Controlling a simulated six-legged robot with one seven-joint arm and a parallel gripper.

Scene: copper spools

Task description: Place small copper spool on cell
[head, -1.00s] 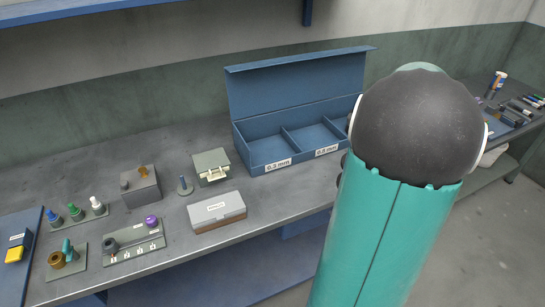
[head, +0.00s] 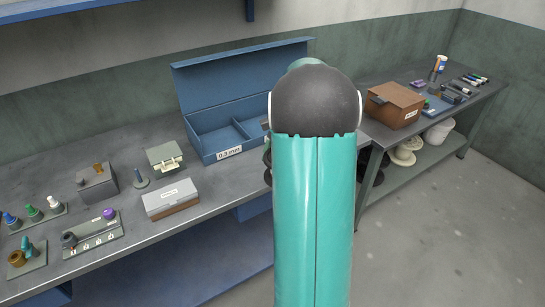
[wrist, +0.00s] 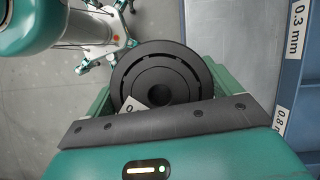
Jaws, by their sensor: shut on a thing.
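My gripper (wrist: 160,100) is shut on a round dark spool (wrist: 150,62) with a central hole and a small white label, seen from its flange side in the wrist view. No copper colour shows on it. In the head view my arm hides the gripper and most of the spool. The open blue box (head: 221,143) stands on the left bench with its lid raised and a divider making cells. Its left label reads 0.3 mm; my arm covers its right part. In the wrist view the box (wrist: 285,70) lies to the right of the spool, with 0.3 mm and partly cut 0.8 labels.
A brown box (head: 393,106) sits on the right bench. Pale spools (head: 403,154) and a white bucket (head: 438,132) are on its lower shelf.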

